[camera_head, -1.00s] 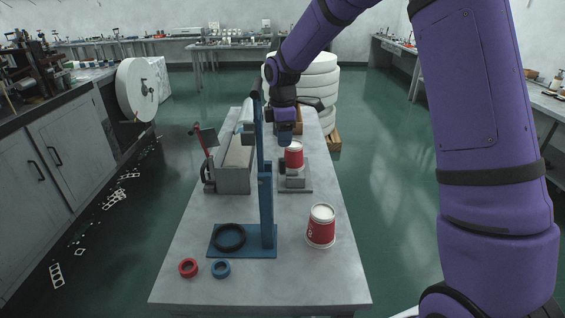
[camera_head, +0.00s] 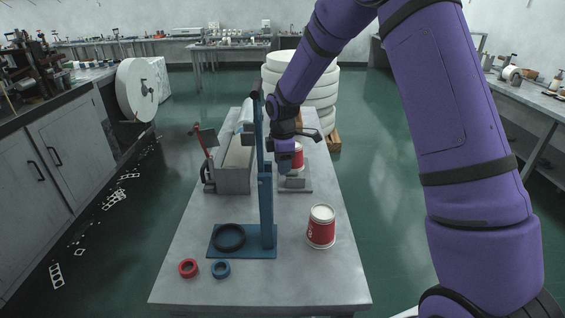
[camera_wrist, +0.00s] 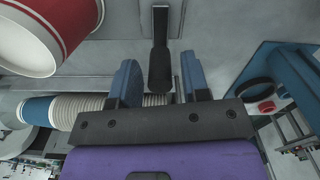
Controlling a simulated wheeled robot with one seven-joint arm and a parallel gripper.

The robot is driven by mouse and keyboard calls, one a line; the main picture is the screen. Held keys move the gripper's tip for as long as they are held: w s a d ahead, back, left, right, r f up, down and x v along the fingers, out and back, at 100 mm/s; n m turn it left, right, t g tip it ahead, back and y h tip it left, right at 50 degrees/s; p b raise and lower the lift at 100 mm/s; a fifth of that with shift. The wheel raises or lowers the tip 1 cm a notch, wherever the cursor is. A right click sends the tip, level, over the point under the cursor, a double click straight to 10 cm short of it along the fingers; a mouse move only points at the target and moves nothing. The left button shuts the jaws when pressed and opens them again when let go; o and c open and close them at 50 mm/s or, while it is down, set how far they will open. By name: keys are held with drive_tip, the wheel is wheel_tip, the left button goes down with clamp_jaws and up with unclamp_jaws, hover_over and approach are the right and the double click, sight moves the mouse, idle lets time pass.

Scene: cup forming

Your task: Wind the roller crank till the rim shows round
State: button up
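The rim-rolling station (camera_head: 305,184) has a grey base plate and stands mid-table. A red paper cup (camera_head: 298,158) sits in it, partly hidden by my gripper (camera_head: 286,166). In the wrist view the cup (camera_wrist: 70,20) shows at upper left with a white rim band. The crank (camera_wrist: 160,22) is a grey bar with a dark handle (camera_wrist: 160,68). My gripper (camera_wrist: 160,85) is open, with one blue finger on each side of the handle. A gap shows on both sides; the handle's depth between the fingers is unclear.
A blue stand (camera_head: 267,205) with a black ring rises left of the station. A second red cup (camera_head: 321,228) stands nearer the front right. Red (camera_head: 188,267) and blue (camera_head: 220,268) rings lie at front left. A grey trough (camera_head: 235,178) stands at left.

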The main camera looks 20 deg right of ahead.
clamp_jaws()
